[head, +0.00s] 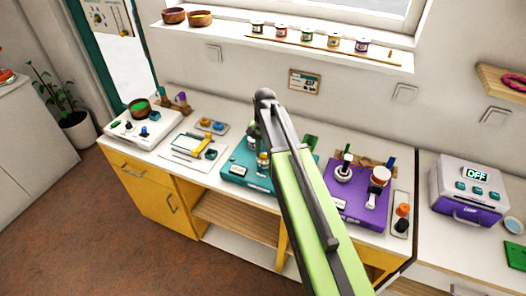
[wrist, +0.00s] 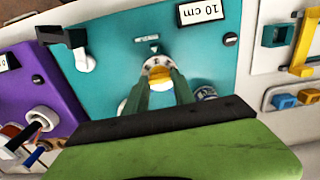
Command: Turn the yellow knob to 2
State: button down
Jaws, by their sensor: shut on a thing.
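The teal board (head: 234,174) lies on the counter, partly hidden behind my arm in the head view. It fills the middle of the wrist view (wrist: 115,85), where the yellow knob (wrist: 159,71) shows between my green fingers. My gripper (wrist: 159,76) is shut on the yellow knob, one finger on each side. The knob sits on a pale round base. The figures around the knob are too small or hidden to read.
In the wrist view a black-and-white lever (wrist: 80,50) stands left of the knob, and a "10 cm" label (wrist: 201,11) is above right. A purple board (head: 350,203) with upright fittings lies right of my arm. A white board (head: 189,153) with a yellow handle lies left.

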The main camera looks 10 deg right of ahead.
dwell(0.4)
jog(key=c, duration=1)
grip_release()
jog(key=shift+c, duration=0.2)
notch_tip(320, 180, up, 17)
jog(key=p, duration=1.7)
jog(key=shift+r, duration=0.15)
